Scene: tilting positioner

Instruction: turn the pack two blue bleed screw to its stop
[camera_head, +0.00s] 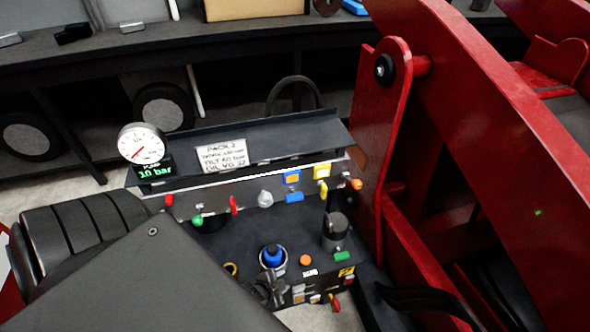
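The pack two unit carries a white label (222,156) that reads PACK 2. A blue knob (273,254), which looks like the bleed screw, stands in a pale round collar on the dark deck below the label. My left gripper (268,288) is a small dark shape just in front of and below the blue knob, partly hidden by my own arm. I cannot tell whether it touches the knob or how far its fingers are apart. My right gripper is not in view. A round gauge (143,144) stands at the unit's left, with a green 10 bar readout below it.
Red, yellow, blue and green fittings line the back panel (215,195). A dark cylinder (334,230) and an orange button (305,260) sit right of the blue knob. A large red frame (385,130) blocks the right side. A dark bench (150,45) runs behind.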

